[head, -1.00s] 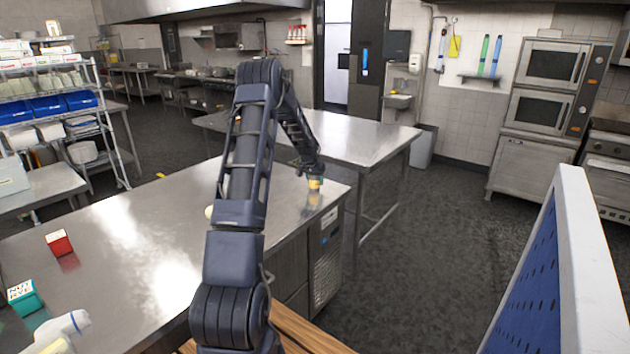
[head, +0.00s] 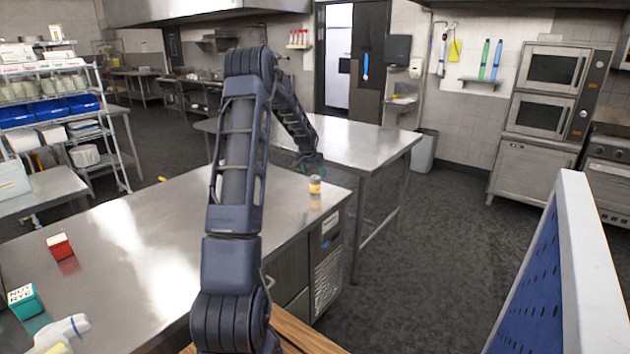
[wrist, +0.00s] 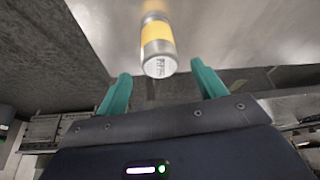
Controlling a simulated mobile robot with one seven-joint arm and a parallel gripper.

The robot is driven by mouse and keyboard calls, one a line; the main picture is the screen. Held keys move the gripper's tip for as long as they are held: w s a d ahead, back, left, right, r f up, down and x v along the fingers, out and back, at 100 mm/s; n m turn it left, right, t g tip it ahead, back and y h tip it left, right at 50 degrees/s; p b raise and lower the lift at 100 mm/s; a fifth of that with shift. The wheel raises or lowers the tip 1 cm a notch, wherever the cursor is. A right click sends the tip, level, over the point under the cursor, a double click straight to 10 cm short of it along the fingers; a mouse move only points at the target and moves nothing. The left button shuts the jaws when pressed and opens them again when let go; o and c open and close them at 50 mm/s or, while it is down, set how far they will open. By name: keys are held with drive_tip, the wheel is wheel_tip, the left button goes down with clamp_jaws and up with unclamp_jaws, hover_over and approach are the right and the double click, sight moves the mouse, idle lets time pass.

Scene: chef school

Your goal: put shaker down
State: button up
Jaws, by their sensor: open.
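The shaker (head: 315,185) is a small cylinder with a yellow band and a pale top. In the head view it stands upright on the steel counter (head: 150,230), near the counter's right end. In the wrist view the shaker (wrist: 158,45) shows beyond the fingertips, apart from both fingers. My gripper (wrist: 160,85) has two green fingers, open with nothing between them. In the head view my gripper (head: 308,160) is above the shaker and a little to its left, partly hidden by the arm.
A red box (head: 60,246), a green box (head: 24,300) and a white spray bottle (head: 62,332) are at the counter's left. A second steel table (head: 360,142) stands behind. A blue panel with a white edge (head: 575,260) is at right. Open floor lies between.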

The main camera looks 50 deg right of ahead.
drive_tip(key=w+a+r+n+t, duration=0.1)
drive_tip(key=w+a+r, duration=0.2)
drive_tip(key=a+r, duration=0.3)
drive_tip(key=w+a+r+n+y, duration=0.1)
drive_tip(key=w+a+r, duration=0.25)
drive_tip(key=a, duration=0.45)
drive_tip(key=w+a+r+n+t, duration=0.1)
drive_tip(key=w+a+r, duration=0.1)
drive_tip(key=a+r, duration=0.4)
drive_tip(key=a+r+n+y, duration=0.1)
drive_tip(key=a+r+n, duration=0.15)
drive_tip(key=a, duration=0.85)
drive_tip(key=a+r+n, duration=0.2)
drive_tip(key=a+r, duration=0.2)
drive_tip(key=a, duration=0.7)
drive_tip(key=s+a+r+n+t+y, duration=0.1)
drive_tip(key=s+a+n, duration=0.15)
drive_tip(key=a, duration=0.55)
drive_tip(key=s+a+r+n+t, duration=0.1)
drive_tip(key=s+a, duration=0.2)
drive_tip(key=a, duration=0.6)
drive_tip(key=s+a+f+n+y, duration=0.1)
drive_tip(key=s+a+n, duration=0.3)
drive_tip(key=s+a, duration=1)
drive_tip(key=shift+s+a+f+n+y, duration=0.3)
drive_tip(key=shift+s+f+n, duration=0.1)
drive_tip(key=shift+f, duration=0.4)
